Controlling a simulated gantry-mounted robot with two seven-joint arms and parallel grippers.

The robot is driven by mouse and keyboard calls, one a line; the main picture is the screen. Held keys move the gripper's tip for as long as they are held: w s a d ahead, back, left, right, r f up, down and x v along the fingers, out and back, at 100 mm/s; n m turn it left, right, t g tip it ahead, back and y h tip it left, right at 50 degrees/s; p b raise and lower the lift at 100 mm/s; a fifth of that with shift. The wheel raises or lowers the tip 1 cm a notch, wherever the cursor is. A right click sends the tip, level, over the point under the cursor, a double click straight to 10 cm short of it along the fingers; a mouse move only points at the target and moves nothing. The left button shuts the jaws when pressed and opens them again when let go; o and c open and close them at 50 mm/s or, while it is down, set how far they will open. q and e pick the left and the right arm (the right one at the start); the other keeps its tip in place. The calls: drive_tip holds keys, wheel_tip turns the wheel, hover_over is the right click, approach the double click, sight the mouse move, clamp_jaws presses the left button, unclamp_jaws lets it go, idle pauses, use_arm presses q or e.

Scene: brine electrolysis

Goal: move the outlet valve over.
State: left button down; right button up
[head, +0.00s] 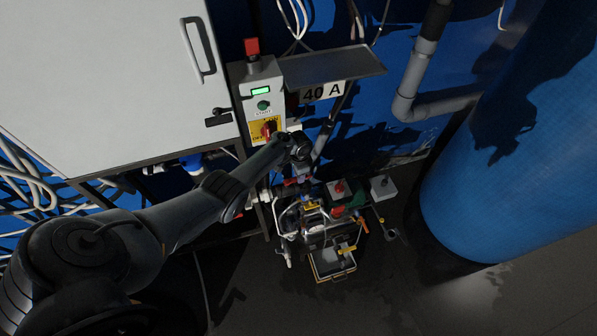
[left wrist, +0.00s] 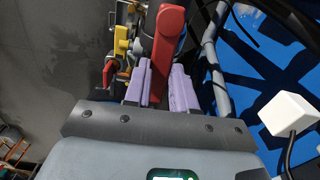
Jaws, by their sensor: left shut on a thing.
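My left gripper (left wrist: 162,88) has lilac fingers, and in the left wrist view they stand on either side of a long red lever handle (left wrist: 168,40), shut on it. The handle appears to be the valve's; its pivot is hidden. In the head view my left arm reaches in from the left, and the gripper (head: 301,181) is above the cluster of piping, small and dark. My right gripper is not in view.
A grey control box (head: 262,100) with a yellow and red rotary switch (head: 269,129) stands behind my arm. A shelf labelled 40 A (head: 335,68) is beside it. A grey tray (head: 332,262) sits below the piping. A large blue tank (head: 510,150) stands right.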

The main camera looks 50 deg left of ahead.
use_arm(q)
drive_tip(key=shift+d+m, duration=0.25)
drive_tip(key=shift+m, duration=0.15)
drive_tip(key=c, duration=0.9)
unclamp_jaws()
drive_tip(key=shift+r+p, duration=0.4)
drive_tip(key=shift+r, duration=0.15)
wheel_tip(320, 180, up, 10)
drive_tip(key=p, duration=0.3)
drive_tip(key=shift+f, duration=0.1)
drive_tip(key=shift+s, duration=0.1)
